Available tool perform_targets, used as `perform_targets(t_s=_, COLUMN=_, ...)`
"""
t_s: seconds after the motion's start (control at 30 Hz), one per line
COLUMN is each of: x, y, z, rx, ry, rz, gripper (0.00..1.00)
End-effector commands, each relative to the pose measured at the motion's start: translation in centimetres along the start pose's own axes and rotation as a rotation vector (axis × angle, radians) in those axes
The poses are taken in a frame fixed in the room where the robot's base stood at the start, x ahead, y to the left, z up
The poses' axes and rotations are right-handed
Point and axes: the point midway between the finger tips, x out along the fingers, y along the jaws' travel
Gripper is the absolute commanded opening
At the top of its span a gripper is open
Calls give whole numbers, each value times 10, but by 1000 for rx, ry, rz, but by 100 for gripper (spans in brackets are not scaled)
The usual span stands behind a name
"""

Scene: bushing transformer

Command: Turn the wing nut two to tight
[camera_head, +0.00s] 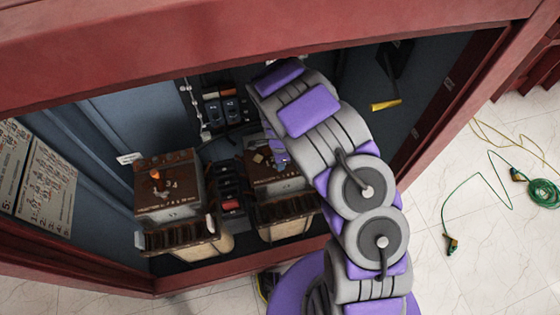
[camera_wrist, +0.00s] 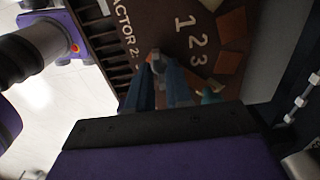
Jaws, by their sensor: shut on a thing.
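My gripper (camera_wrist: 158,72) reaches down onto the brown top panel (camera_wrist: 140,12) of the right-hand box in the wrist view. Its two blue-grey fingers are shut on a small greyish piece (camera_wrist: 157,58), which looks like the wing nut; the fingers hide most of it. The panel carries white lettering ending in "ACTOR 2:" and the numbers 1, 2, 3 beside the fingers. In the head view my arm covers part of the right box (camera_head: 262,178), and the gripper tip and nut are hard to make out.
A similar left box (camera_head: 165,205) has an orange piece (camera_head: 155,174) on top. Dark red cabinet edges (camera_head: 440,125) frame the opening. Black switches (camera_head: 222,110) are behind the boxes. A green cable (camera_head: 480,190) lies on the tiled floor at right.

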Motion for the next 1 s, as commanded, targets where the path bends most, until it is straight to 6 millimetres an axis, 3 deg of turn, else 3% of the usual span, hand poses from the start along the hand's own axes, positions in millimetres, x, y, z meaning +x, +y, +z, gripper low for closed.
perform_targets(t_s=0.23, x=4, y=4, z=0, rx=1, ry=-1, rz=11, gripper=0)
perform_targets(t_s=0.27, x=4, y=4, z=0, rx=1, ry=-1, rz=11, gripper=22)
perform_targets(t_s=0.4, x=3, y=3, z=0, rx=0, ry=-1, rz=9, gripper=34)
perform_targets(t_s=0.77, x=-4, y=2, z=0, rx=-1, ry=-1, rz=0, gripper=34)
perform_targets(t_s=1.0, x=-30, y=0, z=0, rx=-1, ry=1, rz=-5, gripper=34)
